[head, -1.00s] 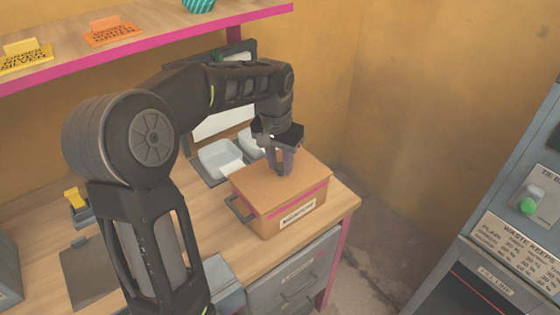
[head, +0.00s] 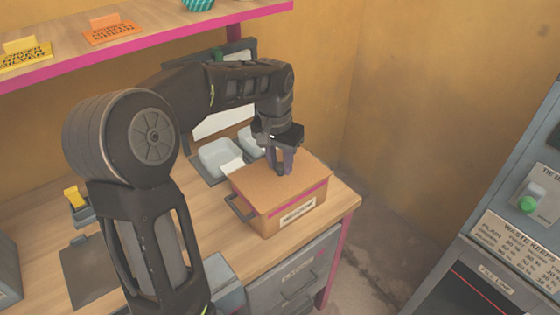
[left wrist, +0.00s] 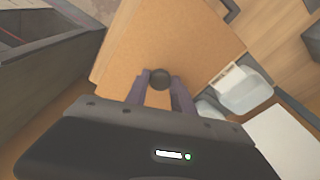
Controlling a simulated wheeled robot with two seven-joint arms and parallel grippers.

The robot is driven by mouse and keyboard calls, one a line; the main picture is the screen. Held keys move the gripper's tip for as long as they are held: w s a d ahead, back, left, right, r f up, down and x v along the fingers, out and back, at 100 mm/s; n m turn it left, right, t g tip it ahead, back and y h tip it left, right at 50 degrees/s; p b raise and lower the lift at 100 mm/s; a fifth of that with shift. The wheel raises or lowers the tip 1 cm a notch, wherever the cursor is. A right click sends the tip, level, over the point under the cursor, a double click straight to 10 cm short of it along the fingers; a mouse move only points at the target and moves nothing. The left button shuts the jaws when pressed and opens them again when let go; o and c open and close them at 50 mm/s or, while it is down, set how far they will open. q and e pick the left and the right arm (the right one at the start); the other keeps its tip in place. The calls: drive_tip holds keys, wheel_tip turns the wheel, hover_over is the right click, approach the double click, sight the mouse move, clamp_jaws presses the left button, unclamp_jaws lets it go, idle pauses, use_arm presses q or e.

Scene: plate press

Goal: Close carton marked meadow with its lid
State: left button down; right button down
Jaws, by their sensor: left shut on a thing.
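The tan carton (head: 268,222) stands on the right end of the bench. It has a pink stripe, a dark side handle and a white front label too blurred to read surely. Its flat tan lid (head: 300,180) lies over the top and looks level; whether it is fully seated I cannot tell. My left gripper (head: 281,168) points down at the lid's middle, shut on its dark round knob (left wrist: 160,78), which shows between the fingers in the left wrist view. The lid (left wrist: 190,40) fills the middle of that view. My right gripper is out of view.
White trays (head: 220,157) stand just behind the carton. Grey drawers (head: 295,275) are below the bench's right end. A shelf (head: 150,35) with tent signs runs above. A grey waste machine (head: 515,220) stands at the right, across a floor gap.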

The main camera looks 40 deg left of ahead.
use_arm(q)
drive_tip(key=c, duration=0.5)
unclamp_jaws()
drive_tip(key=shift+r, duration=0.1)
drive_tip(key=shift+r+p, duration=2.8)
drive_tip(key=shift+r, duration=0.65)
drive_tip(key=shift+c, duration=0.6)
clamp_jaws()
drive_tip(key=shift+f, duration=0.25)
